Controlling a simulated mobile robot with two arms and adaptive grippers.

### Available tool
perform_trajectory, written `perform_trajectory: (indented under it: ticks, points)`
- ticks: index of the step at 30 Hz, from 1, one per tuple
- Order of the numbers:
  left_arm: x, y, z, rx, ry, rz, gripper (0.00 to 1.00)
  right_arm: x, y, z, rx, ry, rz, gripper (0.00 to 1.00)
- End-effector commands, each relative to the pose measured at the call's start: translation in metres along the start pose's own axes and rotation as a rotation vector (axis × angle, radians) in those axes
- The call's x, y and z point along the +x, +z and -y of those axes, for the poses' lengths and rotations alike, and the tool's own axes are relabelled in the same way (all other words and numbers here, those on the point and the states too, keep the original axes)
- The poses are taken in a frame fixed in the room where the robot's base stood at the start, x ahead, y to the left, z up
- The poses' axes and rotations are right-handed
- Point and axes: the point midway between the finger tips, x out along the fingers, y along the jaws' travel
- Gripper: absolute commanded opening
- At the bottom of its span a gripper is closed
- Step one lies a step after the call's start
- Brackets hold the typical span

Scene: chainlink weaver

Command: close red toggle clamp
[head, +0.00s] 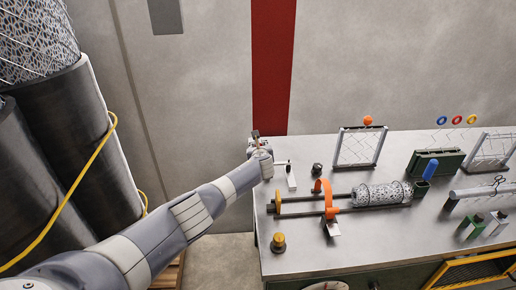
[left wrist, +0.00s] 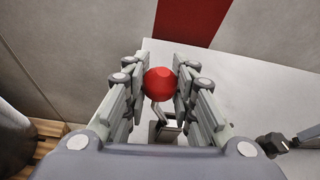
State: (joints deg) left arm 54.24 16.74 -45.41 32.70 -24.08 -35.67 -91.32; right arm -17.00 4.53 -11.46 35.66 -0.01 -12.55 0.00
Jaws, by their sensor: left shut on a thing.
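The red ball knob (left wrist: 160,84) of the toggle clamp sits between the fingers of my left gripper (left wrist: 160,78) in the left wrist view. The fingers are shut on it from both sides. Below the knob, a bent metal lever and a grey clamp body (left wrist: 169,131) show in part between the fingers. In the head view my left gripper (head: 258,138) is at the table's far left corner. My own wrist hides the red knob there. A pale metal bracket (head: 290,176) with a dark tip stands just right of the wrist. My right gripper is not in view.
The grey table (head: 350,254) holds an orange clamp (head: 328,198) on rails, a mesh cylinder (head: 382,195) and a wire frame (head: 361,147). A dark round knob (head: 317,168) stands near the bracket. Black cylinders (head: 78,140) stand at left. The front middle of the table is bare.

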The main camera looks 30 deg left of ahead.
Motion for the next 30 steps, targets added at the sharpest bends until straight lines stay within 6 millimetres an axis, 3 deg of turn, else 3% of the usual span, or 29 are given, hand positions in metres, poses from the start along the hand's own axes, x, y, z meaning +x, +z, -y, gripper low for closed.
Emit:
perform_trajectory:
  ticks: [7,8,10,11,23,30]
  points:
    - [-0.001,0.006,0.004,-0.005,-0.009,0.008,0.00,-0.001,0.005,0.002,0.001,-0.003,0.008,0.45]
    - [-0.001,0.007,0.005,-0.005,-0.009,0.008,0.28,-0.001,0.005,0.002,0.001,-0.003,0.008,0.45]
    - [-0.001,0.007,0.005,-0.005,-0.010,0.008,0.44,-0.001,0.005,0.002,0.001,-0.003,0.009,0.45]
    - [-0.001,0.006,0.004,-0.004,-0.009,0.008,0.46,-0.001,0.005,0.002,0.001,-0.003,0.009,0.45]
    - [-0.002,0.002,0.003,-0.001,-0.005,0.003,0.46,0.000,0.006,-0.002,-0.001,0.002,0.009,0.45]
    - [-0.014,0.001,0.002,-0.002,-0.006,0.004,0.46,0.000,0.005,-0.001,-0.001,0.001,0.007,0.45]
